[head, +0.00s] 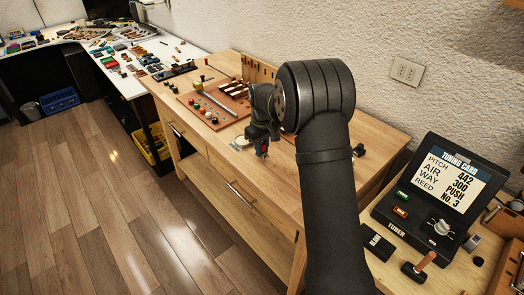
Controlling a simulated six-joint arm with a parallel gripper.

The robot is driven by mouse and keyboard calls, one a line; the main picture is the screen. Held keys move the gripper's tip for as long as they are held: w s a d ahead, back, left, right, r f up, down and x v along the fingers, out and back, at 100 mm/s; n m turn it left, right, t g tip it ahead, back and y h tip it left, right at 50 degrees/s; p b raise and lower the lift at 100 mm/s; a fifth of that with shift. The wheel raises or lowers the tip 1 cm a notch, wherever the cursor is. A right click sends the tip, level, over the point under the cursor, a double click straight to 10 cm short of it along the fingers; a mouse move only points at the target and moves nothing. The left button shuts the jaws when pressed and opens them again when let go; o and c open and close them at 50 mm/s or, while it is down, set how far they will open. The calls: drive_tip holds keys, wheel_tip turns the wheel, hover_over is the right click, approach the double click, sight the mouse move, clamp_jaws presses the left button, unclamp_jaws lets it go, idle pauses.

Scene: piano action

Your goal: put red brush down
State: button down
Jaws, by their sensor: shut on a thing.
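My gripper (262,149) hangs over the front part of the wooden workbench, small in view and partly covered by my own arm. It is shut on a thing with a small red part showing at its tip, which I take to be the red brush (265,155). The brush's bristles and full shape are too small to make out. A pale round spot or dish (241,143) lies on the bench just left of the gripper. I cannot tell whether the brush touches the bench.
A brown board (196,113) with coloured knobs and a rod lies left of the gripper. Wooden parts (258,72) stand behind it. A black tuner console (440,195) stands at right. The bench's front edge is close. A cluttered white table (125,55) stands far left.

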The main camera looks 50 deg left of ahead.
drive_tip(key=shift+f, duration=0.65)
drive_tip(key=shift+f, duration=0.1)
drive_tip(key=c, duration=1.3)
unclamp_jaws()
drive_tip(key=shift+c, duration=0.2)
wheel_tip(320, 180, up, 12)
drive_tip(key=shift+r, duration=0.15)
wheel_tip(320, 180, down, 12)
drive_tip(key=shift+f, duration=0.15)
drive_tip(key=shift+r, duration=2.05)
